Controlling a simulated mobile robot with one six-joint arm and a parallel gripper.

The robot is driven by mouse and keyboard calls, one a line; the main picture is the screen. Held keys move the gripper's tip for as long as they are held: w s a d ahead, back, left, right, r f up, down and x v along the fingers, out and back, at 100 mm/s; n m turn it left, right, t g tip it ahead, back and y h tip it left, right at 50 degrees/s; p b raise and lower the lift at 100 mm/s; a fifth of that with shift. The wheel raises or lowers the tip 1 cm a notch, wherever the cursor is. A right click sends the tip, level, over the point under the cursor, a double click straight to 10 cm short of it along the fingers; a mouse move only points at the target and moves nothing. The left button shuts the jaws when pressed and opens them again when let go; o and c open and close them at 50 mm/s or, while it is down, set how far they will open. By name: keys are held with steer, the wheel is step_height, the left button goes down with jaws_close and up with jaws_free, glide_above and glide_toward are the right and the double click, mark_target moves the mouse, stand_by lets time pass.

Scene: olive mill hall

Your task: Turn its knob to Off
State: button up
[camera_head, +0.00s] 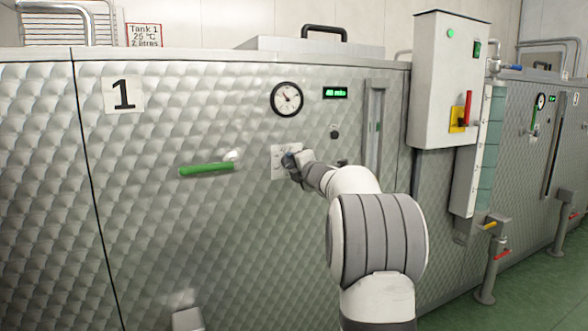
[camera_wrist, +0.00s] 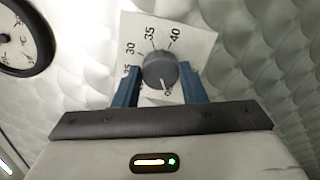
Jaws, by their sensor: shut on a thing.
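A round grey knob (camera_wrist: 160,68) sits on a white dial plate (camera_wrist: 200,40) with the numbers 30, 35 and 40 and, below the knob, small lettering that looks like Off. A pale mark shows at the knob's lower edge, by that lettering; its exact pointing is hard to tell. My gripper (camera_wrist: 158,76) has its two blue fingers on either side of the knob, shut on it. In the head view my gripper (camera_head: 291,161) reaches the dial plate (camera_head: 281,149) on the front of tank 1 (camera_head: 215,115) and covers most of the knob.
A round gauge (camera_head: 287,99) and a green display (camera_head: 335,93) are above the dial. A green handle (camera_head: 206,169) sticks out to its left. A white control box (camera_head: 446,80) with a red lever stands to the right. Green floor (camera_head: 540,275) is clear at the lower right.

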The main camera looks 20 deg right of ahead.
steer(key=shift+f, duration=0.15)
stand_by(0.3)
steer(key=o, duration=1)
steer(key=shift+s, duration=0.1)
steer(key=s, duration=0.7)
steer(key=shift+s+d+p, duration=0.1)
steer(key=shift+s+p, duration=0.25)
